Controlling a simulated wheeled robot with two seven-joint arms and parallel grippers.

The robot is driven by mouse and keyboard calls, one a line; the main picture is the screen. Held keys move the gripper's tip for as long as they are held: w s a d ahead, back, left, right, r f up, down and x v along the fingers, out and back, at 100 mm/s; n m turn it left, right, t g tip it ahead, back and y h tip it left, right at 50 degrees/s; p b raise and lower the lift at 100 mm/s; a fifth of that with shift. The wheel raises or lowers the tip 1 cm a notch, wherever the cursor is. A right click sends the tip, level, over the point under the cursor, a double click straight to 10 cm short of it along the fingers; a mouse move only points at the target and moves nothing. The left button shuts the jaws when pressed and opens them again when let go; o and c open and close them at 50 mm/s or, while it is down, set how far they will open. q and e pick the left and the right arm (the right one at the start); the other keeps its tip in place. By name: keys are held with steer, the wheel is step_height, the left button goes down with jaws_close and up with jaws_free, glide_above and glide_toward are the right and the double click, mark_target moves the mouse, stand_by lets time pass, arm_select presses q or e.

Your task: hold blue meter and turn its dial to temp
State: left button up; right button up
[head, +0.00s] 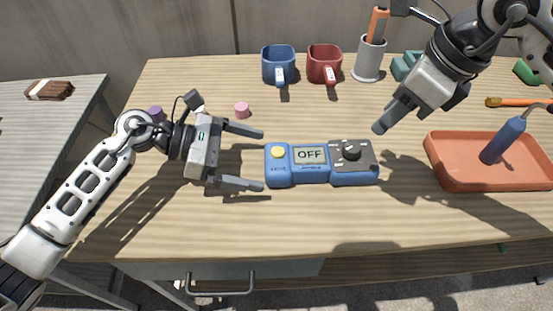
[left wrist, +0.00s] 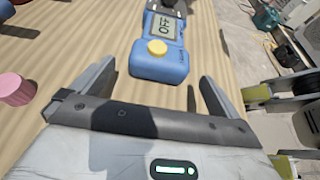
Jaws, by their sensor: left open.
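The blue meter (head: 310,176) lies flat on the wooden table, with a yellow button (head: 278,152) at its left end. Its screen (head: 309,155) reads OFF, and a black dial (head: 351,151) sits on the dark panel at its right end. My left gripper (head: 262,160) is open and empty, its fingertips just short of the meter's left end. In the left wrist view the meter's button end (left wrist: 158,64) lies ahead of the fingers; its dial is cut off by the top edge. My right gripper (head: 383,124) hangs above and right of the dial; its finger gap is unclear.
A blue mug (head: 278,65), a red mug (head: 324,64) and a grey holder (head: 369,60) stand at the back. An orange tray (head: 450,178) with a blue-handled tool (head: 503,140) is at right. A pink cylinder (head: 241,110) stands near my left gripper. The table's front is clear.

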mark_target(276, 163)
arm_select(q)
steer(key=shift+x, duration=2.75)
steer(key=c, duration=1.1)
steer(key=shift+c, duration=1)
arm_select(e)
steer(key=o, duration=0.3)
steer(key=shift+o, duration=0.2)
steer(key=w+a+r+n+g+h, duration=0.1)
steer(key=a+r+n+h, duration=0.1)
steer(key=n, duration=0.9)
steer(key=w+a+r+n+g+h, duration=0.1)
steer(key=a+n, duration=0.1)
steer(key=n, duration=0.8)
steer(key=f, duration=1.2)
steer(key=shift+w+d, duration=0.1)
steer(key=shift+d, duration=0.15)
